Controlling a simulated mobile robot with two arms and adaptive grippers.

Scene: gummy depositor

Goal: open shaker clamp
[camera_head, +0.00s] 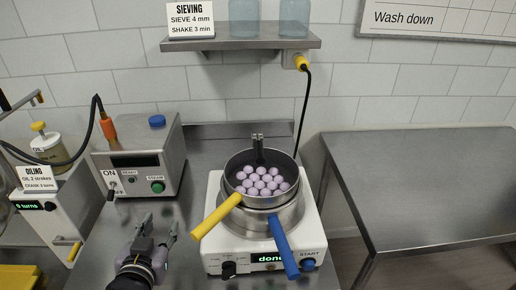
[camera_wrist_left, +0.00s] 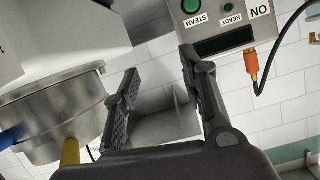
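The white shaker (camera_head: 225,255) stands on the steel bench, its display reading "done". A steel pan with a blue handle (camera_head: 282,247) sits on it. Above is a sieve with a yellow handle (camera_head: 215,217), holding several lilac balls (camera_head: 262,181). A dark upright piece, apparently the clamp (camera_head: 258,150), stands at the pan's back rim; I cannot tell its state. My left gripper (camera_head: 158,227) is open and empty, left of the shaker and apart from the yellow handle. The left wrist view shows its spread fingers (camera_wrist_left: 160,65) beside the pan (camera_wrist_left: 60,112). My right gripper is not in view.
A steamer box (camera_head: 140,160) with a green button and orange-plugged cable stands behind left. The oiling unit (camera_head: 45,225) is at far left. A shelf (camera_head: 240,43) with jars hangs above. A bare steel table (camera_head: 420,185) is at right, across a gap.

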